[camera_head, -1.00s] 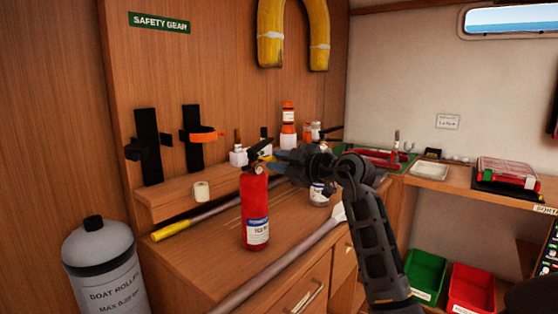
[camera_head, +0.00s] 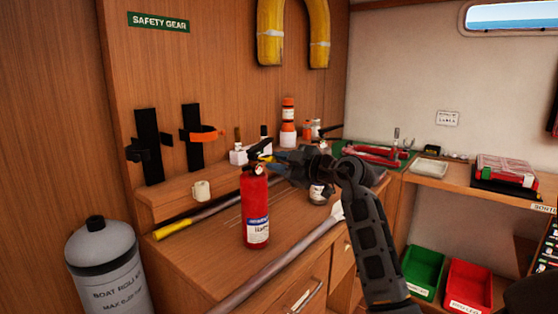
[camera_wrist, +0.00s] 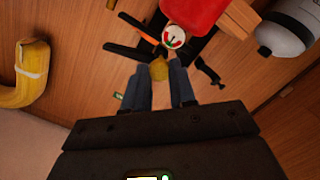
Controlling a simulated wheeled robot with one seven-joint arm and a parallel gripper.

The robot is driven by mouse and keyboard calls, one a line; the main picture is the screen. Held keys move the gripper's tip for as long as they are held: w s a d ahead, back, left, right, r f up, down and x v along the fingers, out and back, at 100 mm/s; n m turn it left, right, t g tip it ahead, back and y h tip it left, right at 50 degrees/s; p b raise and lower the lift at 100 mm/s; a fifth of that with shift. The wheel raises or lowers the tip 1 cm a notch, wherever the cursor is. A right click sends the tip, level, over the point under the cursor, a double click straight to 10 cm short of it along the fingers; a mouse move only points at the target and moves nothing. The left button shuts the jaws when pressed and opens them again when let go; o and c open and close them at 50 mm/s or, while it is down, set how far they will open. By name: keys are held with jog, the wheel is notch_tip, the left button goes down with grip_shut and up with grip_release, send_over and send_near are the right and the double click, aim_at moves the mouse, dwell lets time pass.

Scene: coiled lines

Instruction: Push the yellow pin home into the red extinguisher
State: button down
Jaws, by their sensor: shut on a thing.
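The red extinguisher (camera_head: 256,207) stands upright on the wooden counter, with a white and blue label and a black handle on top. In the wrist view its red body (camera_wrist: 192,14) is at the top, with a round gauge (camera_wrist: 173,38) facing me. My gripper (camera_wrist: 161,88) is shut on the yellow pin (camera_wrist: 159,70), whose yellow part shows between the fingertips just below the gauge. In the head view my gripper (camera_head: 278,159) reaches in from the right at the height of the extinguisher's top. How deep the pin sits is hidden.
A boat hook pole (camera_head: 285,262) lies along the counter's front. A yellow-ended pole (camera_head: 190,223) lies behind the extinguisher. A small jar (camera_head: 319,193) stands under my wrist. A grey cylinder (camera_head: 104,270) stands at the left. Black wall brackets (camera_head: 150,147) are behind.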

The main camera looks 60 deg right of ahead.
aim_at(273, 161)
jog(key=shift+p+x, duration=1.65)
jog(key=shift+p, duration=0.4)
jog(key=shift+w+a+r, duration=0.1)
jog(key=shift+a, duration=0.05)
jog(key=c, duration=0.5)
grip_release()
jog(key=shift+s+r+p, duration=0.15)
jog(key=shift+s+p, duration=0.35)
jog(key=shift+p, duration=0.1)
jog(key=shift+p+v, duration=0.8)
jog(key=shift+v, duration=1.25)
jog(key=shift+f, duration=0.3)
jog(key=shift+b+v, duration=0.35)
jog(key=shift+v, duration=3.6)
